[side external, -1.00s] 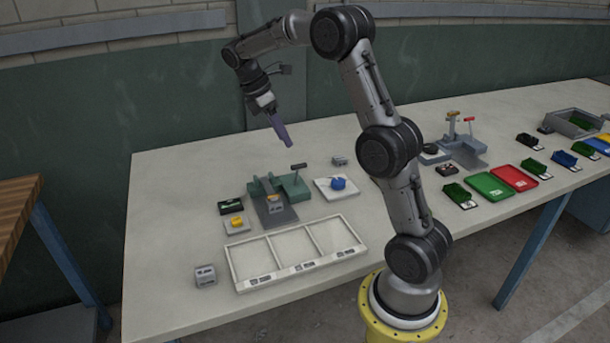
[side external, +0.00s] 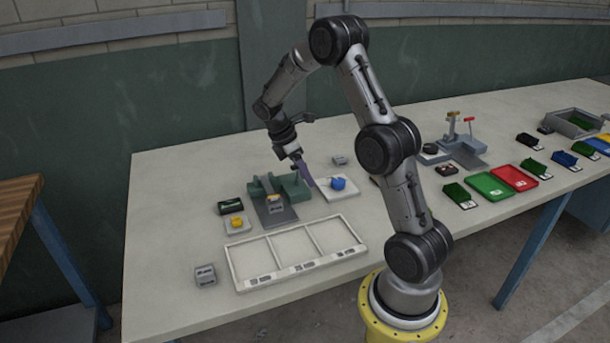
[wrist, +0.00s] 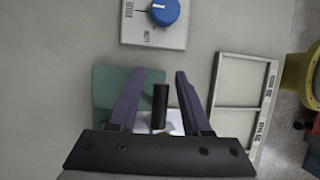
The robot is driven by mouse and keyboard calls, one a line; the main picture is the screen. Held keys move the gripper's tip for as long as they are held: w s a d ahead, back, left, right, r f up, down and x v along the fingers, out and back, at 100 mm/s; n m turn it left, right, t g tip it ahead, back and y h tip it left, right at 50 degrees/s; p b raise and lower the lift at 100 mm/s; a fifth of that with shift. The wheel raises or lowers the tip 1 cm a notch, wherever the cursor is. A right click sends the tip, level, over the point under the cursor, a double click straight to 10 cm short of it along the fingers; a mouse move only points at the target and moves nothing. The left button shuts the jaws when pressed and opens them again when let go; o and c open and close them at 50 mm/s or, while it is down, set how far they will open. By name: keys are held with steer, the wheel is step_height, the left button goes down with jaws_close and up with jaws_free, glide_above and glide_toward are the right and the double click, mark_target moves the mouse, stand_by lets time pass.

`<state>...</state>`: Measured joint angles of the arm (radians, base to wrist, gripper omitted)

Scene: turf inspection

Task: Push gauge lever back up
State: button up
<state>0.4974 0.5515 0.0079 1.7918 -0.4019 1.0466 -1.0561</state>
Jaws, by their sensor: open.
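The gauge (side external: 262,184) is a green fixture with a grey plate in front, at the left of the table in the side view. Its green body (wrist: 108,85) shows below the fingers in the wrist view. The lever's black handle (wrist: 160,100) stands between my gripper's purple fingers (wrist: 160,75), with a visible gap on each side. In the side view my gripper (side external: 309,182) points down at the gauge's right end and hides the lever. My gripper is open. I cannot tell how high the fingertips are relative to the handle.
A white plate with a blue knob (side external: 338,183) is close to the right of my fingers. A white three-section frame (side external: 297,259) lies in front. A yellow knob (side external: 237,222), a dark green box (side external: 230,206) and a grey block (side external: 205,275) are at left.

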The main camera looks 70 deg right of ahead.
steer(key=shift+f, duration=0.15)
steer(key=shift+c, duration=0.2)
jaws_close()
steer(key=shift+s+a+f, duration=0.1)
steer(key=shift+s+a, duration=0.05)
stand_by(1.1)
